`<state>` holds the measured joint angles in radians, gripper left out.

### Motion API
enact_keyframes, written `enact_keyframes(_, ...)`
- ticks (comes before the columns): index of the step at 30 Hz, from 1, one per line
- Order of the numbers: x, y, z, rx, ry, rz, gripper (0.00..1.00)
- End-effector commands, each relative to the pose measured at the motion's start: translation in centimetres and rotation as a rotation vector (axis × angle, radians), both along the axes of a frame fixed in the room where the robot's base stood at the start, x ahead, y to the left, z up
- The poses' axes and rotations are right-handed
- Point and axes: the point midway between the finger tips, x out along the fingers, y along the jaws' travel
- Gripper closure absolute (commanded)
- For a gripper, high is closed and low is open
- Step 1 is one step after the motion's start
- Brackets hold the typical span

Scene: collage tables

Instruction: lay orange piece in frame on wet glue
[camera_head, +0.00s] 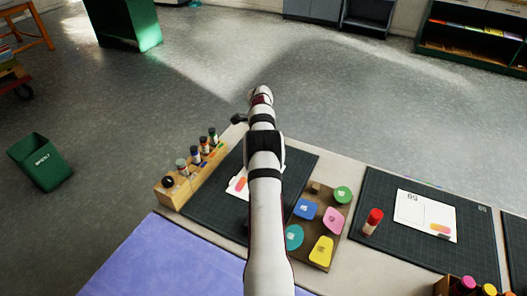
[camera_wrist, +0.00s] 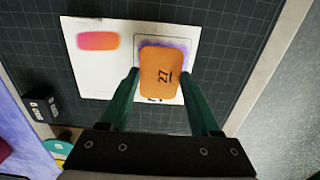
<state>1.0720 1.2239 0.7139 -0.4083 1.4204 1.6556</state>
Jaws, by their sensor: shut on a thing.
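A printed orange-pink sample (camera_wrist: 98,41) is at the card's upper left. In the head view my arm hides the gripper, the piece and part of the card (camera_head: 236,187).
The card lies on a dark cutting mat (camera_head: 295,162). A wooden rack (camera_head: 190,188) of bottles stands left; a tray (camera_head: 316,234) of coloured pieces is right of my arm. Farther right are a red-capped glue stick (camera_head: 372,222) and another card (camera_head: 425,215). A dark block (camera_wrist: 41,104) sits near the card.

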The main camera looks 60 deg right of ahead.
Motion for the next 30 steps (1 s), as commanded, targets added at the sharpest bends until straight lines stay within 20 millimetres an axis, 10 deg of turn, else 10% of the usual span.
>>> enact_keyframes(30,0.0,0.0,-1.7,-0.001,-0.001,0.001,0.63)
